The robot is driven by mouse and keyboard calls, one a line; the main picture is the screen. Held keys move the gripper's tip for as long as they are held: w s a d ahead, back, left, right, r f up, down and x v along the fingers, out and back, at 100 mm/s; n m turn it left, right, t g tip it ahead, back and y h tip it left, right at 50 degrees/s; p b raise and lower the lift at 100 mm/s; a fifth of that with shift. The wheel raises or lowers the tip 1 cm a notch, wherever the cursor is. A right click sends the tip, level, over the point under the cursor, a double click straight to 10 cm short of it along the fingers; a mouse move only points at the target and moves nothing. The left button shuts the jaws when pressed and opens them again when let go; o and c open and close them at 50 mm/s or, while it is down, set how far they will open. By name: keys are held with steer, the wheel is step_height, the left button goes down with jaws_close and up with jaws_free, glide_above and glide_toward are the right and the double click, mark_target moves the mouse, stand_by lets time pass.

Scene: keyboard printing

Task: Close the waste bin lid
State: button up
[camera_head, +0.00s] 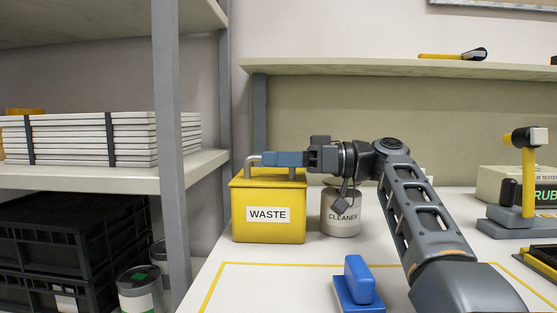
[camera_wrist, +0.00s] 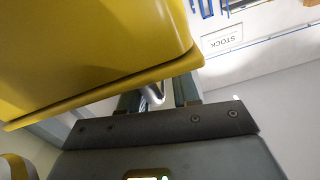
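The yellow waste bin (camera_head: 268,226) stands on the table at the left, marked WASTE. Its yellow lid (camera_head: 240,180) looks flat on the bin's top, and a grey bar handle (camera_head: 252,160) rises from it. My gripper (camera_head: 278,159) reaches in from the right, just above the lid at the handle, hiding much of the bar. In the wrist view the yellow bin and lid (camera_wrist: 95,50) fill the upper left. My gripper's two fingers (camera_wrist: 160,95) stand apart there, with part of the metal handle (camera_wrist: 154,93) between them. Firm contact on both sides does not show.
A CLEANER can (camera_head: 341,218) stands right of the bin, below my wrist. A blue block-shaped tool (camera_head: 358,285) lies in front. A grey shelf post (camera_head: 172,150) rises at the left. A tester and a yellow-handled stand (camera_head: 528,175) are at the right.

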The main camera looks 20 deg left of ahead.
steer(key=shift+o, duration=0.7)
steer(key=p+v, duration=0.1)
steer(key=v, duration=0.6)
steer(key=shift+d, duration=0.4)
